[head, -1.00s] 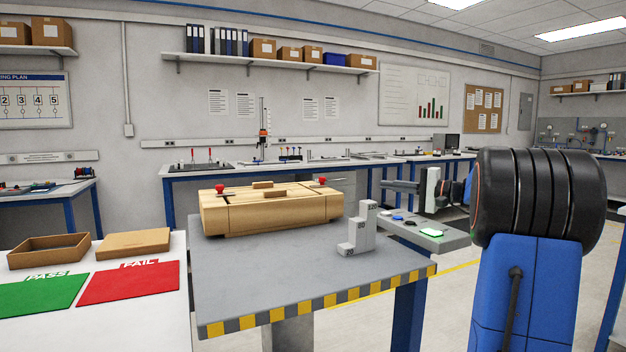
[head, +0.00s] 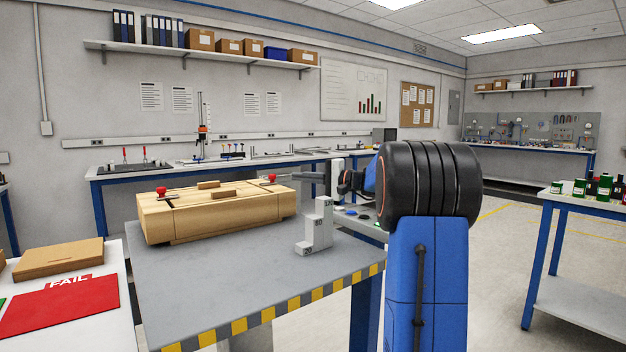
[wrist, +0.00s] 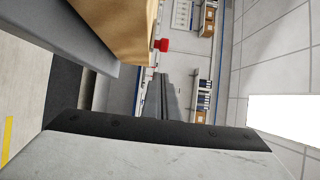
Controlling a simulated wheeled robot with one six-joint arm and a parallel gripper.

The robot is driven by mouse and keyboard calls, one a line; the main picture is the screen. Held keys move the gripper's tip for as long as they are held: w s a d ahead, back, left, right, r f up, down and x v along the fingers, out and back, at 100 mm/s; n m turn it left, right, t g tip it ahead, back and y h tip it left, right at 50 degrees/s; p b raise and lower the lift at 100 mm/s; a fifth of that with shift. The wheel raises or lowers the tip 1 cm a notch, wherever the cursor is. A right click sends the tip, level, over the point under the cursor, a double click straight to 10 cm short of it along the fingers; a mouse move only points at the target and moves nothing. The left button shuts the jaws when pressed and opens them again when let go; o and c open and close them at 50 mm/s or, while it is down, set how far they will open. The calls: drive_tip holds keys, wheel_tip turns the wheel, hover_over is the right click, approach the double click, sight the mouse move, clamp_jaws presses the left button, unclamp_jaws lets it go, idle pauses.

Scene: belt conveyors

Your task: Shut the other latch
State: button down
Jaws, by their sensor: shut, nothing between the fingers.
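A wooden box (head: 215,216) sits on the grey bench. Two latches with red knobs are on its top: one knob (head: 161,191) at the left end, the other (head: 272,178) at the right end. Each has a thin dark bar; I cannot tell for certain which latch is shut. My gripper (head: 293,177) is shut and empty, pointing left, just right of the right knob and apparently apart from it. In the wrist view one red knob (wrist: 162,45) stands out from the box (wrist: 118,25), above the shut fingers (wrist: 157,88) in the picture.
A grey stepped block (head: 316,228) stands on the bench (head: 240,275) in front of my gripper. The bench front is clear.

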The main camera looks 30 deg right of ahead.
sight(277, 186)
drive_tip(key=shift+w+a, duration=0.3)
drive_tip(key=shift+a, duration=0.45)
drive_tip(key=shift+w+a, duration=0.25)
drive_tip(key=shift+a, duration=0.45)
drive_tip(key=shift+w+a, duration=0.3)
drive_tip(key=shift+a, duration=0.45)
drive_tip(key=shift+s+a, duration=0.15)
drive_tip(key=shift+a, duration=2.15)
drive_tip(key=shift+d, duration=0.25)
drive_tip(key=w+d+v, duration=0.1)
drive_tip(key=d+v, duration=0.1)
drive_tip(key=v, duration=1)
drive_tip(key=shift+d, duration=0.35)
